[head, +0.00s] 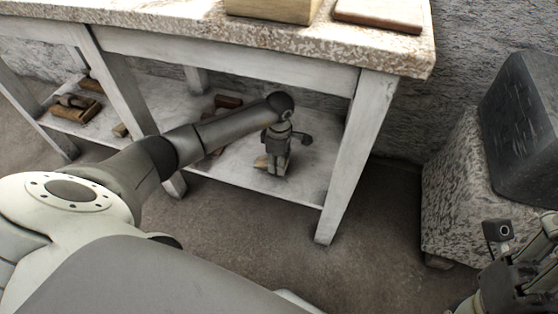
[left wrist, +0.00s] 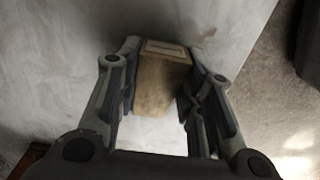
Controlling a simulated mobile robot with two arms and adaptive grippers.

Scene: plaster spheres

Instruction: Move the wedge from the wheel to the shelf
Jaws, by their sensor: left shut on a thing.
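The wedge (left wrist: 158,85) is a tan wooden block between the two fingers of my left gripper (left wrist: 160,95). In the head view my left gripper (head: 272,170) points down over the lower shelf (head: 305,180) of the workbench, shut on the wedge, and a bit of tan wood (head: 261,162) shows by its fingers. The wedge is at or just above the shelf's pale surface; I cannot tell if it touches. My right gripper (head: 520,283) is at the lower right corner, partly cut off, its fingers unclear. I see no wheel.
A bench leg (head: 355,155) stands right of my left gripper. Wooden tools (head: 75,107) lie on the shelf at left, with brown pieces (head: 228,101) behind my arm. The stone bench top (head: 200,30) overhangs. A dark block (head: 520,125) sits on a speckled plinth (head: 455,190) at right.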

